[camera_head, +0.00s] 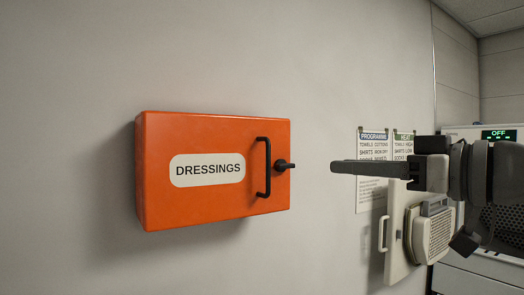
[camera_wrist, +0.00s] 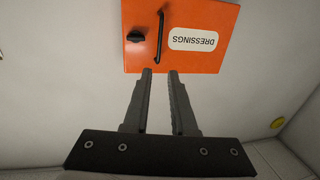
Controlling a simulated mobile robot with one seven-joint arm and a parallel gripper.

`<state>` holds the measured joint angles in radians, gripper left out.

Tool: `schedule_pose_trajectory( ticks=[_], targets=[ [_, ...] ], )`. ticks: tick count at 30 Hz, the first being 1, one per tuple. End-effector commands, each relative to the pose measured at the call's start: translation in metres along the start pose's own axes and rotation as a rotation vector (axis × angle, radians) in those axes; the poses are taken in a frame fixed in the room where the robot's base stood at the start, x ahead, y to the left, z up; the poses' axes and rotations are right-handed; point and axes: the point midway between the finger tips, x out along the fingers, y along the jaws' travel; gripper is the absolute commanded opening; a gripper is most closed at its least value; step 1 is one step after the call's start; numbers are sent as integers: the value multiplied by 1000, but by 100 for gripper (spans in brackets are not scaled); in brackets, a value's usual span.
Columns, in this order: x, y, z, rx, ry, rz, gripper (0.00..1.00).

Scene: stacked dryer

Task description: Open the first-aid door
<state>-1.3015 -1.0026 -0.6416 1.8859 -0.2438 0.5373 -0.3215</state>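An orange first-aid box (camera_head: 215,205) labelled "DRESSINGS" is fixed to the wall, and its door is shut. The door (camera_wrist: 205,58) also shows upside down in the wrist view. A black bar handle (camera_head: 266,168) stands upright near the door's right edge, with a black knob or latch (camera_head: 284,165) just right of it. In the wrist view the handle (camera_wrist: 160,36) and the knob (camera_wrist: 135,37) show above the fingertips. My gripper (camera_head: 334,167) is right of the box, apart from the handle. Its two fingers (camera_wrist: 160,72) are parted with nothing between them.
Printed notices (camera_head: 373,152) hang on the wall behind my gripper. An open white appliance door (camera_head: 400,240) with a handle stands at the lower right, beside a machine with a green "OFF" display (camera_head: 499,134). The wall around the box is clear.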

Motion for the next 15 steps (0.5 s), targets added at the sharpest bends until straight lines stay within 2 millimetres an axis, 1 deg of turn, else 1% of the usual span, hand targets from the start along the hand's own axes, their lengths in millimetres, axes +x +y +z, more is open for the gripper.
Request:
schedule_pose_trajectory(
  ticks=[1,5,8,11,15],
  targets=[
    [2,2,-4,2,8,-5,25],
    [9,3,-5,2,12,-9,25],
    [22,3,-6,3,11,-9,25],
    [41,2,-7,2,9,-11,25],
    [72,1,-7,2,8,-11,25]
  ],
)
